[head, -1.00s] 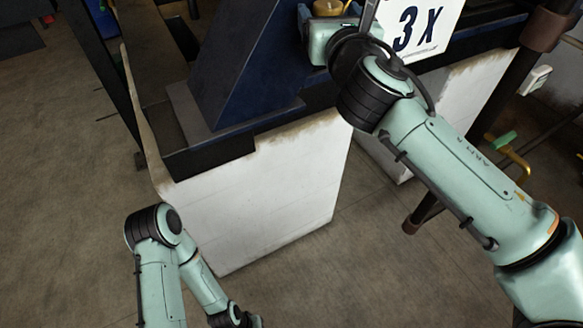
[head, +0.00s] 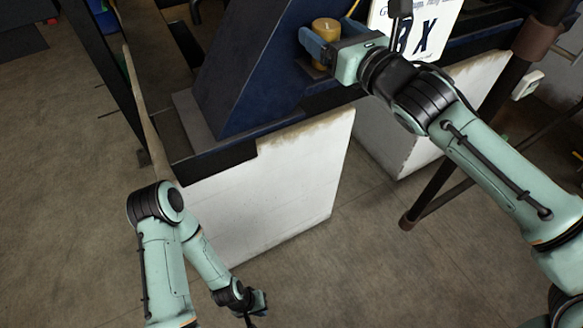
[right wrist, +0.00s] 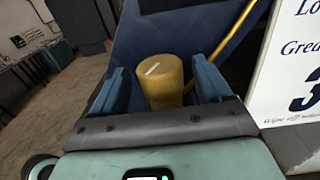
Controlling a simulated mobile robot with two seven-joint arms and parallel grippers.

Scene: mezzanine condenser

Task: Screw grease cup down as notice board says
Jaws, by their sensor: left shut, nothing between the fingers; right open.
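The grease cup (head: 326,30) is a yellow, brass-coloured cylinder on the dark blue machine body. In the right wrist view the grease cup (right wrist: 160,80) stands between the two blue fingers, with a pale mark line on its top. My right gripper (head: 311,46) is open around the cup; a small gap shows on its right side. The notice board (head: 415,28) is white, and my arm partly covers its "3 X". In the right wrist view the board (right wrist: 292,75) shows cut-off text, "Grea" and a "3". My left gripper (head: 262,304) is shut and empty, low near the floor.
The blue machine body (head: 250,75) stands on a base with white panels (head: 265,190) below. A thin yellow pipe (right wrist: 232,40) runs beside the cup. A dark post (head: 500,105) stands on the right. The floor between is clear.

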